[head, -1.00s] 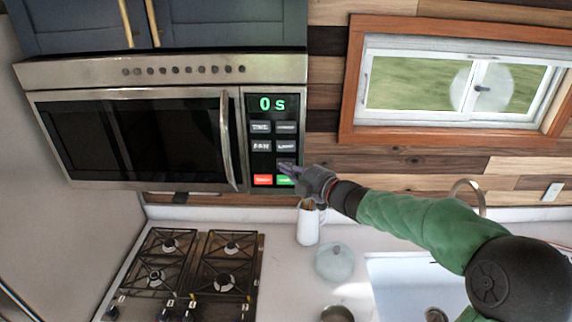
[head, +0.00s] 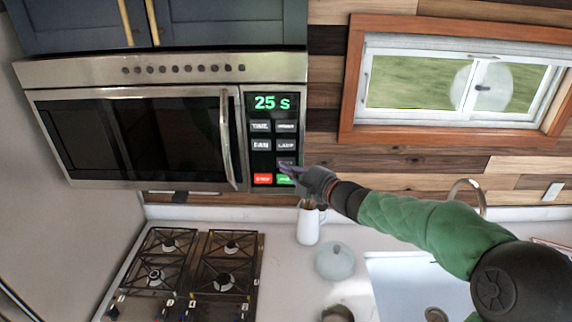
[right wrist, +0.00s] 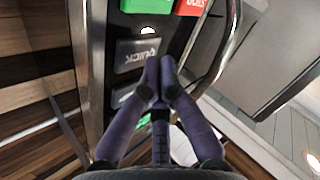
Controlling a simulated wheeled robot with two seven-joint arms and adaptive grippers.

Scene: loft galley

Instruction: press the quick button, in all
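The microwave (head: 140,140) hangs on the wall, and its green display (head: 271,102) reads 25 s. The dark quick button (head: 286,161) is in the right column of its panel, just above the green button (head: 286,179). In the right wrist view the quick button (right wrist: 138,53) shows its label upside down. My right gripper (head: 284,169) is in front of the panel at the quick button's lower edge. In the right wrist view its fingertips (right wrist: 160,76) are together with nothing between them, beside the label. I cannot tell whether they touch the button. My left gripper is out of view.
A red button (head: 263,179) is left of the green one. The door handle (head: 227,140) stands out left of the panel. Below are a gas hob (head: 190,275), a white jug (head: 308,228) close under my right gripper, a lidded glass bowl (head: 334,262) and a sink (head: 405,285).

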